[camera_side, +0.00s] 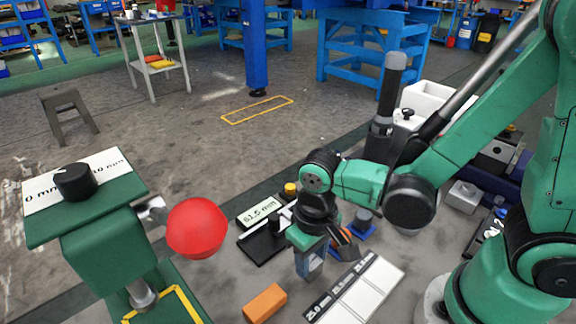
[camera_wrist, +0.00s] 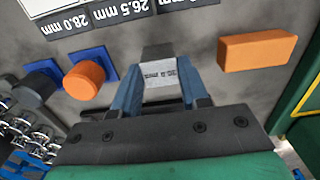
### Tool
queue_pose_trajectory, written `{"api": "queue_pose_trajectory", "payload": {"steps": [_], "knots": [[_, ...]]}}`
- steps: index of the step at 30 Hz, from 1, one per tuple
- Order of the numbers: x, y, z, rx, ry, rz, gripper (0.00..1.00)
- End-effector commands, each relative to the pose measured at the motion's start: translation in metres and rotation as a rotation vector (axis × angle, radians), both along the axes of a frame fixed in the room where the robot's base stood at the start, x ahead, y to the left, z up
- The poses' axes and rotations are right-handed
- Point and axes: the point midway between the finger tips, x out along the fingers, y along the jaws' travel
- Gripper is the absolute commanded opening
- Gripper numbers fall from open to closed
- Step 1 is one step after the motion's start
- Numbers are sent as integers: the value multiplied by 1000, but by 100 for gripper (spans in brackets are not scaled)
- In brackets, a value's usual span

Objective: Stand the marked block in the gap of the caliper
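The marked block (camera_wrist: 160,72) is grey with a white label whose mm figure I cannot read surely. My gripper (camera_wrist: 158,88) has its blue fingers against both sides of it in the wrist view. In the side view my gripper (camera_side: 310,262) points down over the work surface, with the grey block (camera_side: 302,264) low between its fingers. I cannot tell whether the block touches the surface. The green caliper-like stand (camera_side: 108,250) is at the left, with a black knob on a mm scale and a yellow outline on its base.
An orange block (camera_side: 264,304) lies between my gripper and the green stand. White cards with mm labels (camera_side: 362,292) lie right of my gripper. An orange knob (camera_wrist: 84,78) and a dark knob (camera_wrist: 36,88) stand on blue bases. A 61.5 mm display (camera_side: 259,212) is behind.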

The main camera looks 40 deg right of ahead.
Motion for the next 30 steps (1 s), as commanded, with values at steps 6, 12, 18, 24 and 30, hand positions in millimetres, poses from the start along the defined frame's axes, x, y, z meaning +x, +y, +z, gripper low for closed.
{"api": "queue_pose_trajectory", "payload": {"steps": [6, 12, 18, 24, 30], "knots": [[0, 0, 0, 0, 0, 0, 0], [0, 0, 1, 0, 0, 0, 0], [0, 0, 10, 0, 0, 0, 0], [0, 0, 36, 0, 0, 0, 0], [0, 0, 76, 0, 0, 0, 0]]}}
